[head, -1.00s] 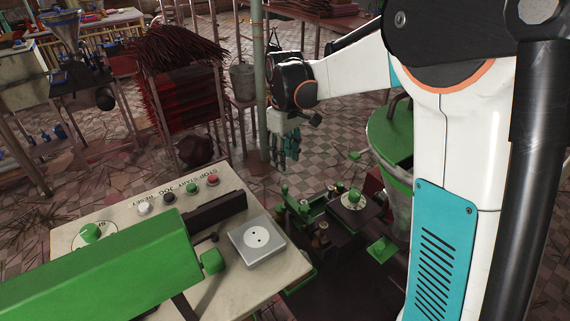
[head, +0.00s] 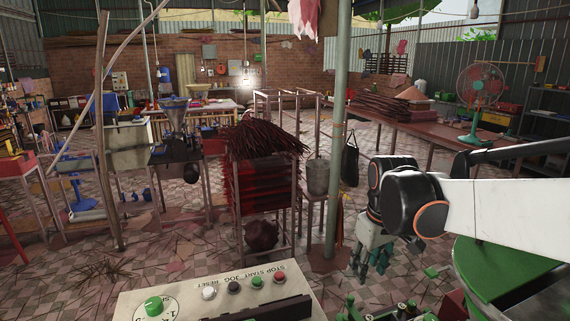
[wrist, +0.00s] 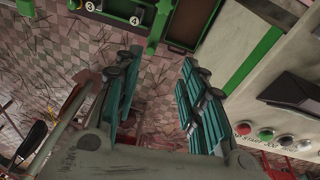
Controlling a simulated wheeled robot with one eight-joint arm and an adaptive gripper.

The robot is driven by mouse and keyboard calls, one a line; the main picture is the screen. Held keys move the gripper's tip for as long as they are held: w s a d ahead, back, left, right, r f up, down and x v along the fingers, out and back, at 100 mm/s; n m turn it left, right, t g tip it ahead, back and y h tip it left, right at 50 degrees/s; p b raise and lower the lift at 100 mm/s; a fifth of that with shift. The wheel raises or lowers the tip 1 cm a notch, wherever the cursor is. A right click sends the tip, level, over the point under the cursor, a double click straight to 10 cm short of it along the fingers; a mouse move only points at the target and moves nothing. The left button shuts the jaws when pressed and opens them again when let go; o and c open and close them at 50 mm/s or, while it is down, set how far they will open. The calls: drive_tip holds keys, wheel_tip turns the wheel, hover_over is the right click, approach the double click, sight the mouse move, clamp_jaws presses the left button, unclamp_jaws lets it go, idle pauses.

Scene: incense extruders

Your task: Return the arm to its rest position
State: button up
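My gripper (head: 370,258) hangs at the right of the head view, fingers pointing down, beside the far right corner of the control panel (head: 135,300). In the wrist view my gripper (wrist: 158,85) shows two teal fingers spread well apart. Nothing is between them except a view of the tiled floor and machine parts, so it is open and empty. My white arm reaches in from the right edge of the head view.
A green hopper (head: 505,270) stands close under my arm. The panel carries a green knob (head: 153,306) and several buttons, including a red one (head: 280,278). A rack of dark red incense sticks (head: 262,190) and a pole (head: 337,150) stand beyond. A fan (head: 481,88) stands at right.

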drive_tip(key=s+m+t, duration=0.4)
drive_tip(key=s+t, duration=0.1)
drive_tip(key=s, duration=1.3)
drive_tip(key=shift+s+d+f+m, duration=0.15)
drive_tip(key=shift+d+f+m, duration=0.05)
drive_tip(key=shift+d+m, duration=0.1)
